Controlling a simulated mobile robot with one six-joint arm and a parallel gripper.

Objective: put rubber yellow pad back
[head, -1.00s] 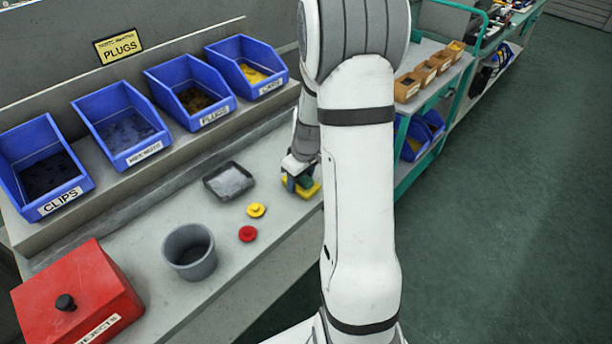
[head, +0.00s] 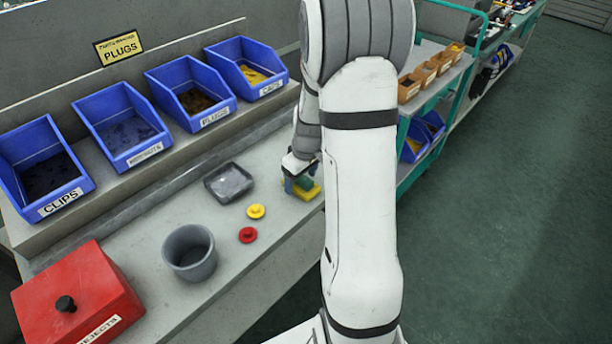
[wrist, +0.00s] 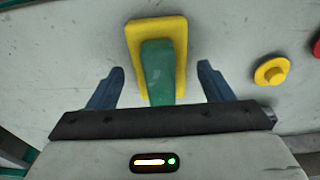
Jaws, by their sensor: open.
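The yellow pad (wrist: 158,31) lies on the grey bench in the wrist view, a rounded rectangle with a green block or handle (wrist: 158,72) on it. In the head view the yellow pad (head: 309,194) shows at the bench's front edge, partly hidden by my gripper and arm. My gripper (wrist: 160,72) is open, with one blue finger on each side of the green part and a visible gap on both sides. In the head view my gripper (head: 290,184) is over the pad.
A yellow cap (head: 256,211) and a red cap (head: 247,235) lie left of the pad. A grey tray (head: 229,182), a grey cup (head: 190,252) and a red rejects box (head: 77,298) stand further left. Blue bins (head: 190,92) line the raised shelf behind.

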